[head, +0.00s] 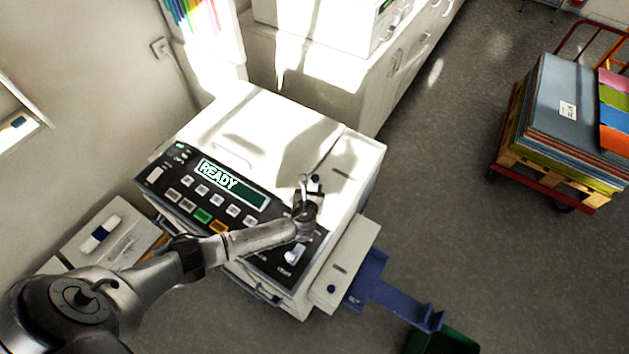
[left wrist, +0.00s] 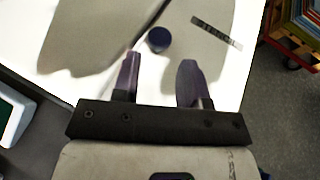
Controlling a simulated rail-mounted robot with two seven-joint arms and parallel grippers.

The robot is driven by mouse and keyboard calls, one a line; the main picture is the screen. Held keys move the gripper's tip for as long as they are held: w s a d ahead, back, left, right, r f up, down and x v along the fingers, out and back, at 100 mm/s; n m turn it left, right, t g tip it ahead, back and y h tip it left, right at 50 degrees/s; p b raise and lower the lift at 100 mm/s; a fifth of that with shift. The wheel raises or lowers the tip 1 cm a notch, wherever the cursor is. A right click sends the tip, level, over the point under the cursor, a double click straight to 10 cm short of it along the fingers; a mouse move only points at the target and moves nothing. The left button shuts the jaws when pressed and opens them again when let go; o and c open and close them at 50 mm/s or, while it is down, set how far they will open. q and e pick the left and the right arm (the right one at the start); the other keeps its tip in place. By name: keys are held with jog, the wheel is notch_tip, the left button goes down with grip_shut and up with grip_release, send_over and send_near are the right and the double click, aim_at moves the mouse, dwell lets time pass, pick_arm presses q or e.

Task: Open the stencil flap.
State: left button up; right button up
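A white duplicating machine (head: 245,115) has a dark control panel whose display reads READY. The right part of its top looks like the stencil flap (head: 358,160); it lies flat, with a seam on its left. A small dark round knob (head: 316,178) stands on it, with a dark label strip beside it; in the left wrist view the knob (left wrist: 158,40) is just beyond the fingertips, in line with the gap between them. My left gripper (head: 309,186) is open and empty, over the panel's right end near the knob. My right gripper is out of view.
A side part (head: 346,265) with another dark knob (head: 331,289) juts from the machine's right, beside a blue tray (head: 375,284). A cabinet (head: 330,70) stands behind. A red cart (head: 548,185) with stacked sheets is at the right. Grey floor between is clear.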

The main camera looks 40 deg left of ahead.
aim_at(315, 180)
pick_arm(q)
jog(key=shift+b+x, duration=0.4)
jog(key=shift+x, duration=2.2)
jog(key=shift+c, duration=0.4)
grip_shut()
jog(key=shift+d, duration=0.1)
